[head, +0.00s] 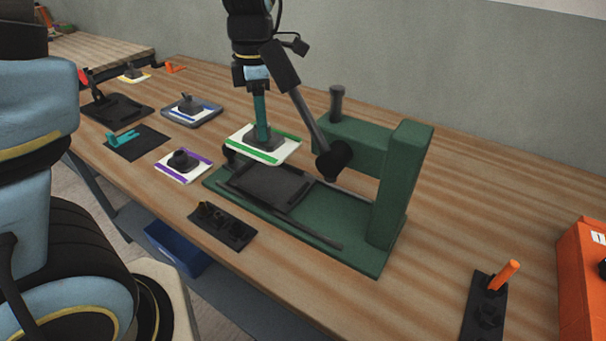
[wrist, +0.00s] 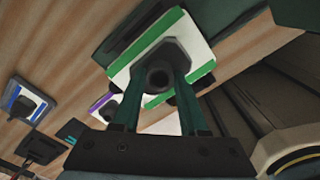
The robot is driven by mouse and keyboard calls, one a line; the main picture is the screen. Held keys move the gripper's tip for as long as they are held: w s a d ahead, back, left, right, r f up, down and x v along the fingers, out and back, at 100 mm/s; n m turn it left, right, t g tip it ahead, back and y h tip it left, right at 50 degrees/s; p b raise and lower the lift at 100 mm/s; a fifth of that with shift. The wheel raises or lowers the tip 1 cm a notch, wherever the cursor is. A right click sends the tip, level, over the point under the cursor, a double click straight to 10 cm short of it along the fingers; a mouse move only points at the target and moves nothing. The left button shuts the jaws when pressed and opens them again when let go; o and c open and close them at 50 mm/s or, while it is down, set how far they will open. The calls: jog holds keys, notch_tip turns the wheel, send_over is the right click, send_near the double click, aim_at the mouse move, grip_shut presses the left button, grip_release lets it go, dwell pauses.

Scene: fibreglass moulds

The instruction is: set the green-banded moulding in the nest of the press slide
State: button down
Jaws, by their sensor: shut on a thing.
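The green-banded moulding (head: 264,143) is a white plate with green stripes along two edges and a dark grey raised middle with a knob. My gripper (head: 262,135) is shut on its knob and holds it above the press slide. In the wrist view, the moulding (wrist: 192,47) sits between the two teal fingers of my gripper (wrist: 157,82). The press slide (head: 268,187) is a dark tray on the green press base (head: 345,257). The moulding hangs over the back left part of the slide, apart from it. The nest's far edge is partly hidden.
The green press frame (head: 398,185) with its dark lever (head: 300,105) stands just right of the moulding. A purple-banded moulding (head: 182,166), a blue-banded moulding (head: 192,109) and a yellow-banded one (head: 134,75) lie left. A black control block (head: 222,225) lies in front of the press.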

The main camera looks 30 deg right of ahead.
aim_at(267, 146)
jog(key=f, duration=0.6)
jog(key=shift+s+d, duration=0.1)
jog(key=shift+d, duration=0.2)
jog(key=shift+f, duration=2)
jog(key=shift+f, duration=0.3)
jog(key=shift+c, duration=2.2)
grip_release()
